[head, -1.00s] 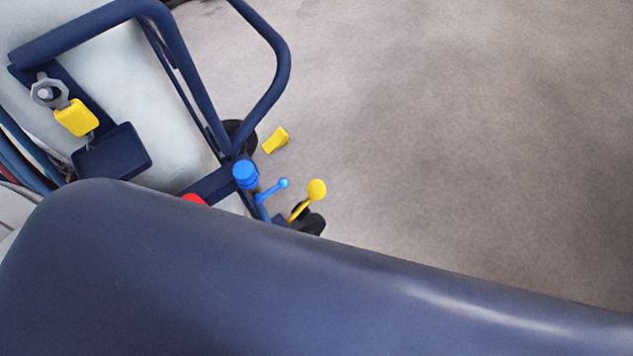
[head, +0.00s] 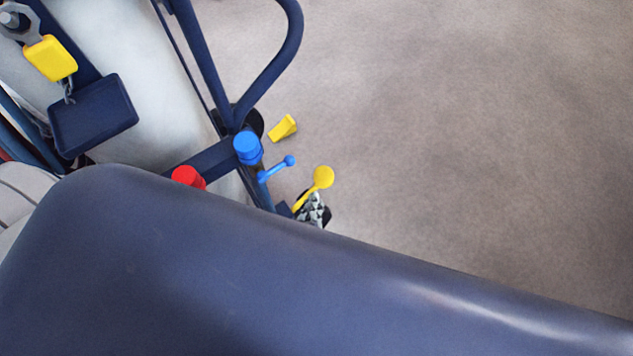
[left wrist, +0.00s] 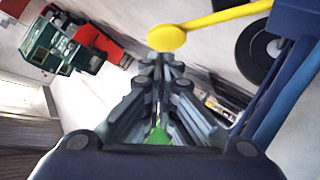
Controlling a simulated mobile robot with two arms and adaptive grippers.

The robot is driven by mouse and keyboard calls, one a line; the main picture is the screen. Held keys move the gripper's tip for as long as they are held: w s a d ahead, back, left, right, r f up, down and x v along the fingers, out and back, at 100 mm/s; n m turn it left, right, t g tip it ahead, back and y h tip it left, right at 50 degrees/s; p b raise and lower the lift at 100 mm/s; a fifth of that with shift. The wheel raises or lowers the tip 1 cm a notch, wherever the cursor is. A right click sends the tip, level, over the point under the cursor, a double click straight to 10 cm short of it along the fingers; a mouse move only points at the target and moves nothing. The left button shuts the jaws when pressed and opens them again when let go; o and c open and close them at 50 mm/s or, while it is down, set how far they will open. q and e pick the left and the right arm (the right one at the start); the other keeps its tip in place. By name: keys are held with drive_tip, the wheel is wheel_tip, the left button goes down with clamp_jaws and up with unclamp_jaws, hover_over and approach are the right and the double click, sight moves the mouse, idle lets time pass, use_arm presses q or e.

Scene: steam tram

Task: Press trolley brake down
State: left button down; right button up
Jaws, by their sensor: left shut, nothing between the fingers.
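The trolley brake looks to be the yellow lever with a round pad (head: 323,177) at the lower end of the blue trolley frame (head: 205,70). Its pad also shows in the left wrist view (left wrist: 166,38), with the yellow bar running up to the right. My left gripper (left wrist: 161,62) is shut and empty, its fingertips just short of the pad in that view. I cannot tell whether they touch. In the head view, part of the left gripper (head: 314,207) shows just below the pad; the rest is hidden. My right gripper is not in view.
A blue-capped valve (head: 247,147) with a small blue lever (head: 277,169) stands close left of the brake. A red cap (head: 187,177) is farther left. A yellow wedge (head: 283,128) lies near the wheel. A dark wheel (left wrist: 259,52) is beside the lever. The floor to the right is clear.

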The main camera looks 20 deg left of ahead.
use_arm(q)
drive_tip(key=shift+s+a+r+n+g+y+b, duration=0.2)
drive_tip(key=shift+r+n+g+y+b, duration=0.2)
drive_tip(key=shift+r+n, duration=0.5)
drive_tip(key=shift+s+a+r+n+g+y+b, duration=0.35)
drive_tip(key=shift+r+n, duration=0.3)
drive_tip(key=shift+n, duration=0.45)
drive_tip(key=shift+s+a+r+n+g+y+b, duration=0.15)
drive_tip(key=shift+r+n+g+y, duration=0.3)
drive_tip(key=shift+r+n, duration=0.45)
drive_tip(key=shift+w+f, duration=0.15)
drive_tip(key=b, duration=0.2)
hover_over(316, 189)
drive_tip(key=f, duration=0.7)
drive_tip(key=shift+s+a+f, duration=0.15)
drive_tip(key=shift+s+f, duration=0.1)
drive_tip(key=shift+f, duration=0.1)
drive_tip(key=shift+w+d+f, duration=0.2)
drive_tip(key=shift+w+f, duration=0.05)
drive_tip(key=shift+f, duration=0.05)
